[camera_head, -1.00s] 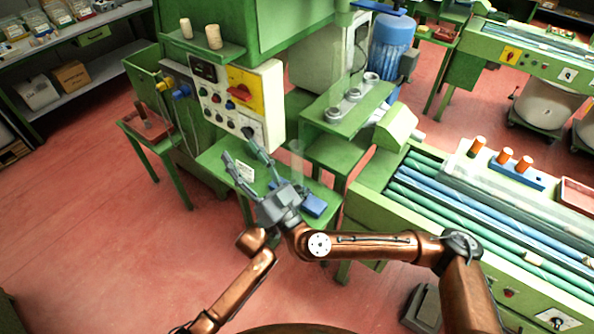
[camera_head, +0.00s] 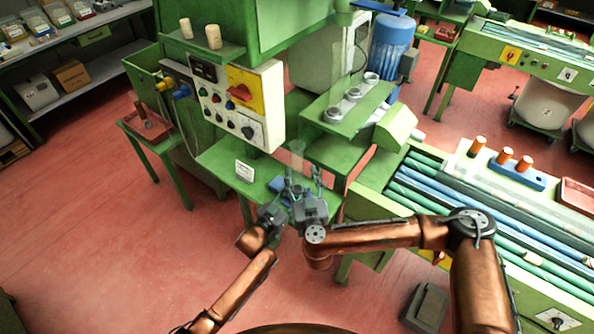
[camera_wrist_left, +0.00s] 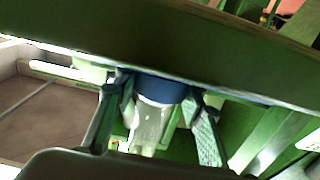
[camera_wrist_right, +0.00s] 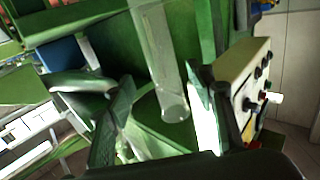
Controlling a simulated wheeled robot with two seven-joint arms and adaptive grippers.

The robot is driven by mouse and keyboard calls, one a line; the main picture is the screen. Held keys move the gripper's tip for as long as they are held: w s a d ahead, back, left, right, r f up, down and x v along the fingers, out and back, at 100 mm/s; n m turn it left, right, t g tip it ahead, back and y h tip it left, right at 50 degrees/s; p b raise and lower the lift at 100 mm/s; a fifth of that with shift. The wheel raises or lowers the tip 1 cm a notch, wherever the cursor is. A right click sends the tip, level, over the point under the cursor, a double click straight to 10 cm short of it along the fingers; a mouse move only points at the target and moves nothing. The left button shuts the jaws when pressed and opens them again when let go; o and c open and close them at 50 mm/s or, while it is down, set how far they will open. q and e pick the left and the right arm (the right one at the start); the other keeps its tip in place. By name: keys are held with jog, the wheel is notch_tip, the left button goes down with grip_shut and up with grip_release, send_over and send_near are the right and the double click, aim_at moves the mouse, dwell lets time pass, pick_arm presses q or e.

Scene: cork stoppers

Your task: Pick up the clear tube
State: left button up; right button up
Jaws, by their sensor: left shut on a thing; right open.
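In the left wrist view, a whitish see-through piece (camera_wrist_left: 150,125), apparently the tube, lies between the left fingers (camera_wrist_left: 158,125); the contact is hard to make out. My right gripper (camera_head: 305,180) is close on the right, its fingers apart. In the right wrist view, a clear tube (camera_wrist_right: 158,55) with its round end facing me shows beyond the open right fingers (camera_wrist_right: 158,105).
The control panel (camera_head: 236,110) rises behind. A shelf with metal rings (camera_head: 346,110) and a conveyor (camera_head: 480,225) are right.

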aim_at(299, 160)
jog(key=shift+w+a+r, duration=0.1)
jog(key=shift+w+a, duration=0.15)
jog(key=shift+w, duration=0.7)
jog(key=shift+w+a+r, duration=0.1)
jog(key=shift+w+a, duration=0.1)
jog(key=shift+w, duration=0.7)
jog(key=shift+w+a+r, duration=0.1)
jog(key=shift+w+a, duration=0.15)
jog(key=shift+w, duration=0.7)
jog(key=shift+c, duration=0.6)
jog(key=c, duration=1.2)
jog(key=shift+r, duration=0.15)
jog(key=shift+r, duration=1.35)
jog(key=s+d, duration=0.1)
jog(key=s, duration=0.5)
jog(key=s+d, duration=0.1)
jog(key=s, duration=0.5)
jog(key=s+d, duration=0.1)
jog(key=s, duration=0.5)
jog(key=shift+r, duration=0.2)
pick_arm(q)
jog(key=o, duration=1.5)
pick_arm(e)
jog(key=shift+w, duration=0.1)
